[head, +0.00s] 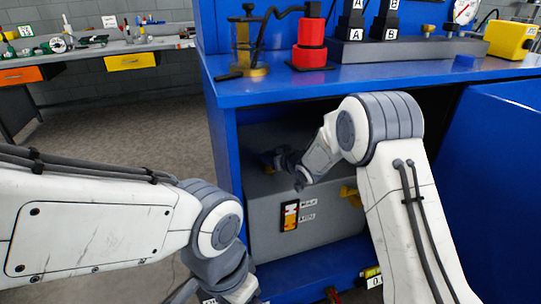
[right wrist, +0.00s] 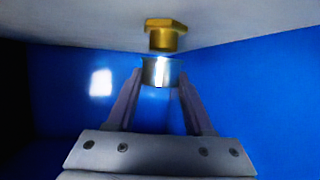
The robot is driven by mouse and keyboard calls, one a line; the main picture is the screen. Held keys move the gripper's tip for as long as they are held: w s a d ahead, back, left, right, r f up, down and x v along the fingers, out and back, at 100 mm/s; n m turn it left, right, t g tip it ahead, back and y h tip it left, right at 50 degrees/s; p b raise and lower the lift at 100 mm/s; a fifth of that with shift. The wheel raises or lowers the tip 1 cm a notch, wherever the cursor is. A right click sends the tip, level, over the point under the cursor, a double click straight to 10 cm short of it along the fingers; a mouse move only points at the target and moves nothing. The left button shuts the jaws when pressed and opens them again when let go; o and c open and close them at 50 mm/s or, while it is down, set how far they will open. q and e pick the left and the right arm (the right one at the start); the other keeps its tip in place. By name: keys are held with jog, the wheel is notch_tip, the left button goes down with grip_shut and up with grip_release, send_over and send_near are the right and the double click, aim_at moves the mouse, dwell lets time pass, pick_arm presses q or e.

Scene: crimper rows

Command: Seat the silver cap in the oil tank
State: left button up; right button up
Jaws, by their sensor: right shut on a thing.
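The grey oil tank (head: 340,222) stands inside the open blue cabinet, with an orange and yellow gauge on its front. My right gripper (head: 283,164) is over the tank's top, partly in shadow. In the right wrist view it is shut on the silver cap (right wrist: 159,73), a small shiny cylinder between the fingertips. A brass hex fitting (right wrist: 165,36) on a pale grey surface is just beyond the cap, nearly in line with it; I cannot tell whether they touch. The cap cannot be made out in the head view.
The blue cabinet top (head: 375,75) overhangs the tank, and the cabinet door (head: 495,170) stands open at right. A yellow part (head: 351,195) sticks out at the tank's front. A red cylinder (head: 310,45) stands on the cabinet. The floor at left is clear.

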jog(key=shift+f+b, duration=0.8)
jog(key=shift+f, duration=0.55)
jog(key=o, duration=1.4)
jog(key=p+v, duration=0.1)
jog(key=v, duration=0.8)
jog(key=shift+d+r+p, duration=0.1)
jog(key=shift+p, duration=0.25)
jog(key=shift+s+d+r, duration=0.1)
jog(key=shift+s+d, duration=0.15)
jog(key=shift+s, duration=0.35)
